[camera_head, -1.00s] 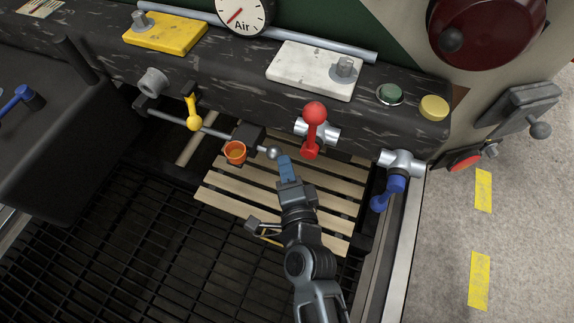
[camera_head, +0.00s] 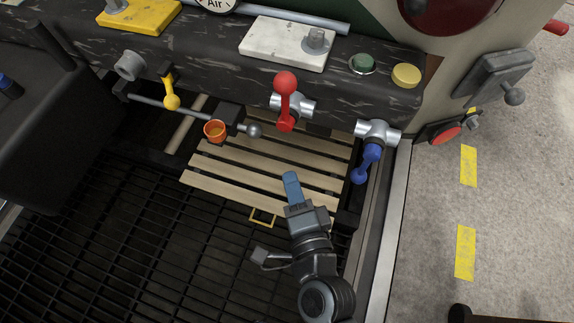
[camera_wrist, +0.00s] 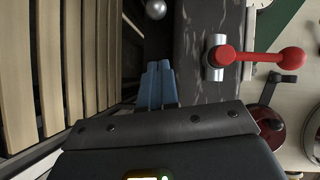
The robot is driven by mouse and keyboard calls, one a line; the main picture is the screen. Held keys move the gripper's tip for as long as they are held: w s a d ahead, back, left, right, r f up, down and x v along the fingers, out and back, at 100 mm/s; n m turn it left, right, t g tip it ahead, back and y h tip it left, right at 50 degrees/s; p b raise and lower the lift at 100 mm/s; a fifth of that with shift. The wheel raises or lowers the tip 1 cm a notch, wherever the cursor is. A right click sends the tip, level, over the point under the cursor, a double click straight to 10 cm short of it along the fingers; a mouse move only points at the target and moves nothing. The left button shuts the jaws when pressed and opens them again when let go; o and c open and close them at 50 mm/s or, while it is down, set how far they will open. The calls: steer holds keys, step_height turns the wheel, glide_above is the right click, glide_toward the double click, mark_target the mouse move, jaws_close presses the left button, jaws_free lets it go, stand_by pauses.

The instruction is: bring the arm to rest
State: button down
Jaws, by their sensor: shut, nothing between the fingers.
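My gripper (camera_head: 291,183) has blue fingers, shut together with nothing between them. In the head view it is over the wooden slatted platform, at the end of my arm in the lower middle. It is apart from the levers and touches nothing that I can see. In the wrist view the blue fingers (camera_wrist: 157,82) lie side by side, pointing toward the dark marbled beam (camera_wrist: 195,70).
A red-knobbed lever (camera_head: 286,100), a blue lever (camera_head: 367,162), a yellow lever (camera_head: 170,92) and a rod with a ball end (camera_head: 254,130) stick out from the dark beam. Dark grating (camera_head: 130,240) lies open at lower left.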

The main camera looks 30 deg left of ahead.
steer(key=shift+s+d+r, duration=0.15)
steer(key=shift+s+d, duration=0.3)
steer(key=shift+d, duration=0.05)
steer(key=shift+d, duration=0.1)
steer(key=s+d+r+n+t+h, duration=0.2)
steer(key=s+d+h, duration=0.3)
steer(key=d, duration=0.8)
steer(key=s+d+r+n+t+h, duration=0.1)
steer(key=s+d+r+h, duration=0.15)
steer(key=s+d, duration=0.7)
steer(key=s+d+r+n+h, duration=0.4)
steer(key=s+d+r+h, duration=0.15)
steer(key=d+r, duration=0.45)
step_height(320, 180, up, 30)
steer(key=y+p, duration=0.1)
steer(key=p, duration=2.9)
steer(key=shift+s+f+t, duration=0.15)
steer(key=shift+t, duration=0.15)
